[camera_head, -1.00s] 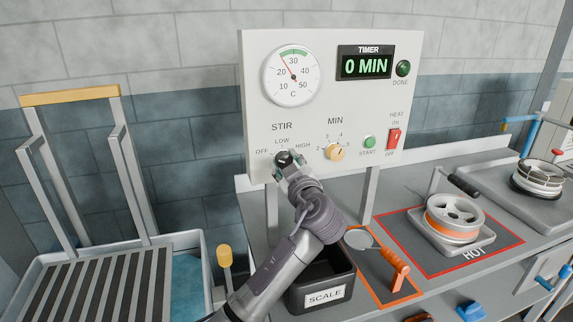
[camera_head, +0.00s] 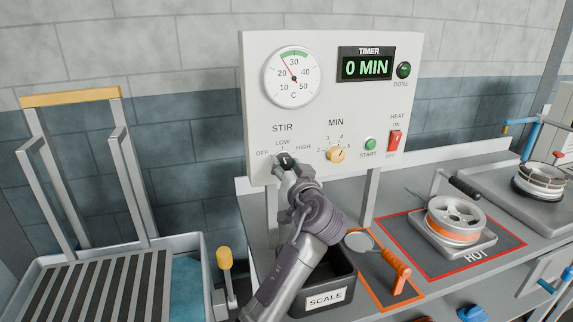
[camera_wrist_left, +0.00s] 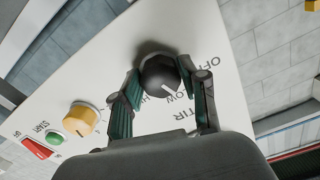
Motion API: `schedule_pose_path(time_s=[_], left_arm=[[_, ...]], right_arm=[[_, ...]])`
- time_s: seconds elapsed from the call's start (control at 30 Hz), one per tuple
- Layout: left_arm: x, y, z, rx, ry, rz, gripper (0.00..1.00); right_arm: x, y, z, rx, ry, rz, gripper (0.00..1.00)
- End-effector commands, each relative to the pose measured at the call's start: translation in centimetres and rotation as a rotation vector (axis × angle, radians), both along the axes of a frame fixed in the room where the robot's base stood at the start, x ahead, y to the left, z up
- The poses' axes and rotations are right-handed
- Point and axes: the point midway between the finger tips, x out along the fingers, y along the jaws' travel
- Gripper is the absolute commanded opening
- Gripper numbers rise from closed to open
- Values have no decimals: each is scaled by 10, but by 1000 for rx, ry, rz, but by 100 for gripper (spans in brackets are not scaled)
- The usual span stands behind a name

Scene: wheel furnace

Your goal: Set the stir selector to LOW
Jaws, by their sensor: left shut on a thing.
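The stir selector is a black round knob (camera_head: 286,160) under the STIR label on the white control panel (camera_head: 345,95), with OFF, LOW and HIGH printed around it. My left gripper (camera_head: 285,165) is shut on this knob, coming from below. In the left wrist view the knob (camera_wrist_left: 160,74) sits between the two fingers of my left gripper (camera_wrist_left: 163,90). Its white pointer line is turned toward the LOW print, partly hidden by the grip. My right gripper is not in view.
A cream MIN knob (camera_head: 336,155), green START button (camera_head: 370,144) and red HEAT switch (camera_head: 395,140) are on the same panel, to the right. Below stand a black SCALE bin (camera_head: 322,298) and a hot plate with a spool (camera_head: 455,218). A striped rack (camera_head: 95,290) is left.

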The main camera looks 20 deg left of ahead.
Motion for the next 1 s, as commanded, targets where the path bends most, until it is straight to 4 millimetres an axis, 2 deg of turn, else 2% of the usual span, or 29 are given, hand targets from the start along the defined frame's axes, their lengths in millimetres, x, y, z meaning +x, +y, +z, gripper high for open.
schedule_pose_path(time_s=[0.4,1.0], left_arm=[[0,0,0,212,147,1,9],[0,0,-1,267,182,1,9]], right_arm=[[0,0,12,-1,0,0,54],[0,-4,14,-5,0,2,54]])
